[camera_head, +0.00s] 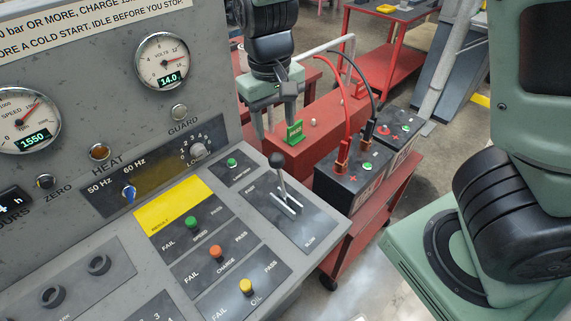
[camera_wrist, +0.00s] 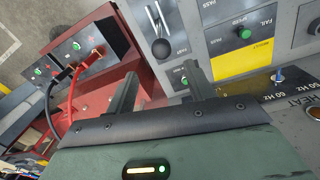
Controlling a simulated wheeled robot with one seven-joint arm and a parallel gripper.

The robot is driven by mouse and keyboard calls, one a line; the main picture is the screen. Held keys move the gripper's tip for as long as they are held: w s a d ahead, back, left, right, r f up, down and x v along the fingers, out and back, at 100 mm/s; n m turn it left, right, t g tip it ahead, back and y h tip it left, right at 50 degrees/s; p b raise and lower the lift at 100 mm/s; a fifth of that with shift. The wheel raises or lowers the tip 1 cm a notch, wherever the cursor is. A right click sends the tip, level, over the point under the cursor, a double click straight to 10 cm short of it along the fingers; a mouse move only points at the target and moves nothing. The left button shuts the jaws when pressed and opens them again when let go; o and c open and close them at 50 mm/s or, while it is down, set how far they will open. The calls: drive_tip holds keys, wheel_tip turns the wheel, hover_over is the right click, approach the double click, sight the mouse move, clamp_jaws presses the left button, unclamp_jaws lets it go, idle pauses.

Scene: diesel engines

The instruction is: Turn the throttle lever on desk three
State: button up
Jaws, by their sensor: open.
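The throttle lever (camera_head: 280,172) has a black knob on a metal stem. It rises from a slotted plate (camera_head: 318,222) on the grey desk, right of the test buttons; the plate's lower end reads SLOW. No desk number is readable. My gripper (camera_head: 274,128) is open and empty, pointing down beyond the desk's far edge, behind the lever and apart from it. In the wrist view my gripper (camera_wrist: 160,74) has its two dark fingers spread. The lever's black knob (camera_wrist: 161,48) shows just past the gap between the fingertips, not held.
A red trolley (camera_head: 345,243) with batteries (camera_head: 347,180) and red and black cables stands right of the desk. A green card (camera_head: 294,132) is near my fingers.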

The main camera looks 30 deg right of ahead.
sight(277, 168)
drive_tip(key=f, duration=1.4)
drive_tip(key=shift+d+f+b, duration=0.2)
drive_tip(key=shift+d+b, duration=0.05)
drive_tip(key=shift+b, duration=0.15)
drive_tip(key=shift+c, duration=0.2)
clamp_jaws()
drive_tip(key=shift+w+r, duration=0.1)
drive_tip(key=shift+p, duration=0.45)
drive_tip(key=shift+w+a, duration=0.1)
drive_tip(key=shift+w, duration=0.05)
drive_tip(key=shift+o, duration=0.2)
unclamp_jaws()
